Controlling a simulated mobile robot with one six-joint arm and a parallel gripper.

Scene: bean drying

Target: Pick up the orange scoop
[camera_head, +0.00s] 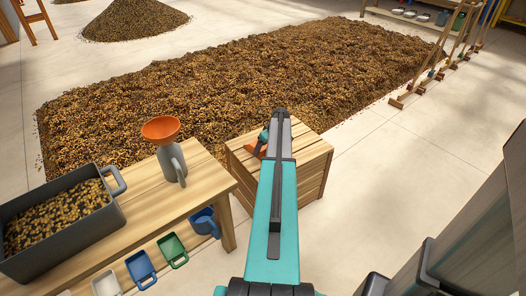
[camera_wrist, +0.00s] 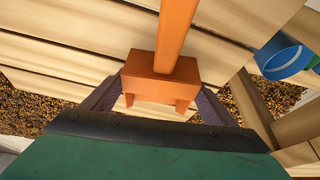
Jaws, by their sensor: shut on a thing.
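The orange scoop (camera_head: 257,150) shows in the head view as a small orange part at the wooden crate top (camera_head: 305,150), mostly hidden by my arm. In the wrist view the orange scoop (camera_wrist: 160,68) fills the middle, with a long bar running up and a wider block between the fingers. My gripper (camera_wrist: 160,97) is shut on this block, a dark finger on each side. In the head view my gripper (camera_head: 263,138) is over the crate's left part. I cannot tell whether the scoop touches the crate.
A wooden table (camera_head: 150,205) at left bears a grey bin (camera_head: 100,215) of beans and a grey jug (camera_head: 172,162) with an orange funnel (camera_head: 160,128). A blue jug (camera_head: 206,222) and several coloured scoops are below its edge.

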